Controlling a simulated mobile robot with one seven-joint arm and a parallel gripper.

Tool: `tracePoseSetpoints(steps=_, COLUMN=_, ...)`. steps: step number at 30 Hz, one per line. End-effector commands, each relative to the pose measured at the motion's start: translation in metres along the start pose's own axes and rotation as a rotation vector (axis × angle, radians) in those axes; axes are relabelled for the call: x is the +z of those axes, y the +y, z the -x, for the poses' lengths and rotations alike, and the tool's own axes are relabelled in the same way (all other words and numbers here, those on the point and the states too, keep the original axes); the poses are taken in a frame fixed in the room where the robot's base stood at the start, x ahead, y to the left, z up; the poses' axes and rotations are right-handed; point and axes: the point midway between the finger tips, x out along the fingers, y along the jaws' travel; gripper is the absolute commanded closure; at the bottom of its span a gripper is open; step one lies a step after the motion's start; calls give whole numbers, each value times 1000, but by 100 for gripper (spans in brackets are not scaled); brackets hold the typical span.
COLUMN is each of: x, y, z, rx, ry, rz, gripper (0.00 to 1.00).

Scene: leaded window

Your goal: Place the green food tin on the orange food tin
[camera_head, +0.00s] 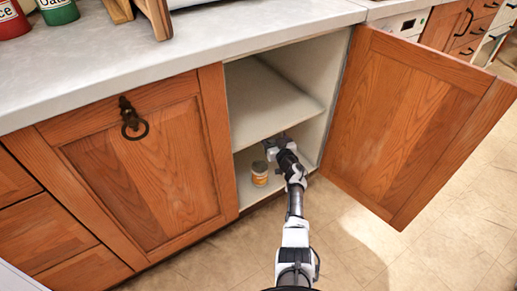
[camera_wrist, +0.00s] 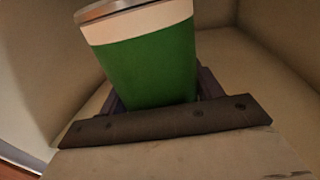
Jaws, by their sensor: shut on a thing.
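In the wrist view a green tin (camera_wrist: 150,70) with a cream band and a metal rim stands between the fingers of my gripper (camera_wrist: 162,100). My gripper is shut on it. In the head view my gripper (camera_head: 271,148) is inside the open cabinet's lower compartment; the green tin cannot be made out there. The orange food tin (camera_head: 260,175), with a pale top, stands upright on the cabinet floor, just below and left of my gripper in the picture. It is not seen in the wrist view.
A shelf (camera_head: 265,100) lies above my gripper inside the cabinet. The open door (camera_head: 400,125) stands to the right and a closed door (camera_head: 145,160) to the left. Red (camera_head: 12,20) and green (camera_head: 57,11) canisters stand on the countertop (camera_head: 180,50).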

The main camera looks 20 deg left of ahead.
Motion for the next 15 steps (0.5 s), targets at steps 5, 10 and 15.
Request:
tracePoseSetpoints(steps=5, x=-1, y=-40, z=-4, rx=-3, ry=2, rz=0, gripper=78)
tracePoseSetpoints(steps=10, x=18, y=-52, z=-6, rx=2, ry=1, rz=-1, gripper=78)
tracePoseSetpoints(steps=15, x=30, y=-53, z=-6, rx=-1, ry=2, rz=1, gripper=78)
